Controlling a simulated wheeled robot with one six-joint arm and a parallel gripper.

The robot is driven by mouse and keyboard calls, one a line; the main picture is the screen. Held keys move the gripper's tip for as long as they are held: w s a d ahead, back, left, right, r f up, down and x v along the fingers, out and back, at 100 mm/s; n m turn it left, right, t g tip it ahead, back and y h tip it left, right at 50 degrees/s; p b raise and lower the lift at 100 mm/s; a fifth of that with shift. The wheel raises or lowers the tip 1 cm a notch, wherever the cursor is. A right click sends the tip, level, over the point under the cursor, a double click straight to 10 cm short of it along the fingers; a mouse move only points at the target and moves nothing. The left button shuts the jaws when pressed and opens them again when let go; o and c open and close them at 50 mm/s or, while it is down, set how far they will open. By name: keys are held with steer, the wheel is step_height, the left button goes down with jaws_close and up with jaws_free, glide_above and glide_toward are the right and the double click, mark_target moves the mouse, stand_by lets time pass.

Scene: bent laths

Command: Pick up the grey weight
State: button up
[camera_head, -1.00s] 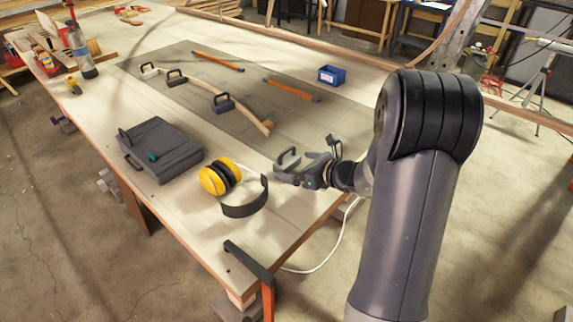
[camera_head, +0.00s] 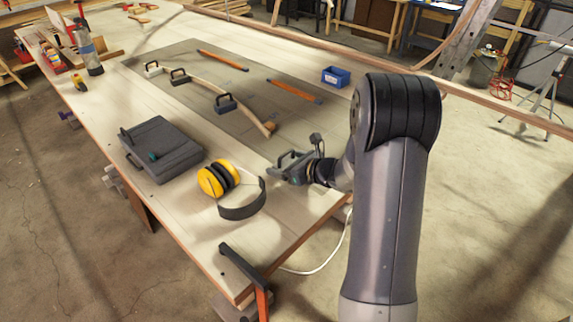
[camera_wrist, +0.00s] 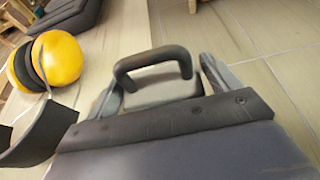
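The grey weight (camera_wrist: 163,92) with its dark loop handle sits near the right edge of the bench, in front of my gripper (camera_wrist: 160,79) in the wrist view. One finger is on each side of it, and the fingers stand apart. A small gap shows between the handle and the right finger; whether either finger touches the body I cannot tell. In the head view the weight (camera_head: 286,158) is partly hidden by my gripper (camera_head: 281,171), which reaches in low from the right.
Yellow ear muffs (camera_head: 217,178) with a dark band lie just left of my gripper. A dark case (camera_head: 162,148) lies beyond them. Several handled weights hold a bent lath (camera_head: 205,88) on the grey board. A blue bin (camera_head: 335,76) stands behind. An orange clamp (camera_head: 262,303) grips the front corner.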

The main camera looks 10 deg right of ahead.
steer(key=c, duration=1.2)
steer(key=shift+r, duration=0.1)
steer(key=shift+c, duration=0.6)
